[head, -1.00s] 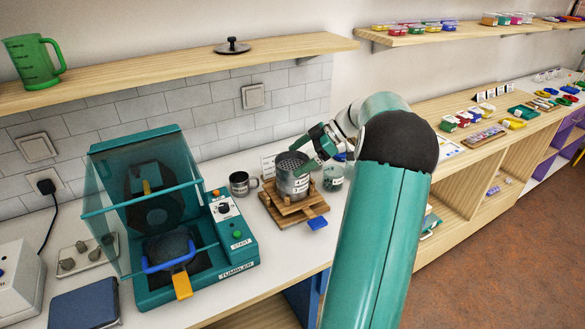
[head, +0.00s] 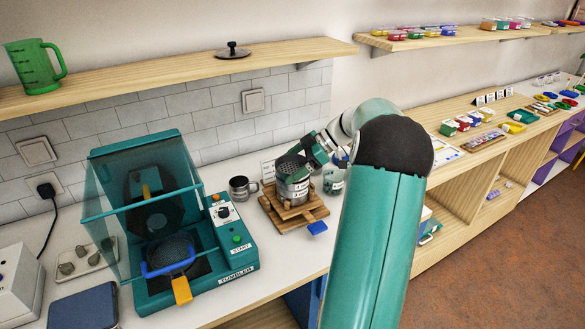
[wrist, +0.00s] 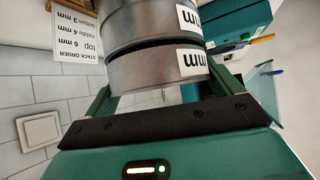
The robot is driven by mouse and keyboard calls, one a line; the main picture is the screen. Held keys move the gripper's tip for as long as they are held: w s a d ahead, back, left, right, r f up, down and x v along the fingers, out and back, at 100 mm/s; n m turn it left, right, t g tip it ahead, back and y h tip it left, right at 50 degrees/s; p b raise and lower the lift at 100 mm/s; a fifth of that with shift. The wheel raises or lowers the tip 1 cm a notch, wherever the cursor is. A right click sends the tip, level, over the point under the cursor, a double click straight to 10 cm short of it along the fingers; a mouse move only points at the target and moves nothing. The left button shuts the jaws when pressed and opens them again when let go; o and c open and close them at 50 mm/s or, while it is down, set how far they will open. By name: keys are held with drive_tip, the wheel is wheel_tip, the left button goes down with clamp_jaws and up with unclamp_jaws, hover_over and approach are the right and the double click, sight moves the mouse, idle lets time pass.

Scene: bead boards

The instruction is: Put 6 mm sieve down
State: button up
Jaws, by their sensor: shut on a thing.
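The 6 mm sieve is the metal ring with a perforated mesh (head: 289,168) at the top of the sieve stack in the head view. My gripper (head: 312,158) is shut on it from the right and back. In the wrist view the sieve (wrist: 155,70) lies between my two fingers; its label shows only "mm". Another metal sieve (wrist: 135,25) is close against it, with a dark line between them. The lower sieves (head: 293,192) carry labels with 4 and 3. I cannot tell whether the held sieve is fully seated.
A grey mug (head: 239,188) is to the left and a labelled cup (head: 333,184) to the right. The tumbler (head: 233,262) stands further left. A stack order card (wrist: 78,30) is behind.

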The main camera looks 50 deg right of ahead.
drive_tip(key=shift+r, duration=0.45)
drive_tip(key=s+a+r, duration=0.2)
drive_tip(key=s+r, duration=1)
drive_tip(key=s, duration=0.2)
drive_tip(key=s+a+f+m+t+h, duration=0.1)
drive_tip(key=s+a+f, duration=0.4)
drive_tip(key=a, duration=0.5)
drive_tip(key=s+a+f+m+t+h, duration=0.1)
drive_tip(key=s+a+f+m, duration=0.15)
drive_tip(key=a+f, duration=0.7)
drive_tip(key=shift+n, duration=0.35)
drive_tip(key=w+d+f, duration=0.2)
drive_tip(key=w, duration=0.1)
drive_tip(key=w+d+f, duration=0.1)
drive_tip(key=w+f, duration=0.2)
drive_tip(key=w+d+f, duration=0.2)
drive_tip(key=w, duration=0.2)
drive_tip(key=shift+d+f, duration=0.25)
drive_tip(key=shift+d, duration=0.05)
drive_tip(key=shift+w+d+f, duration=0.15)
drive_tip(key=shift+w+f, duration=0.1)
drive_tip(key=shift+f, duration=1.75)
drive_tip(key=shift+f, duration=0.1)
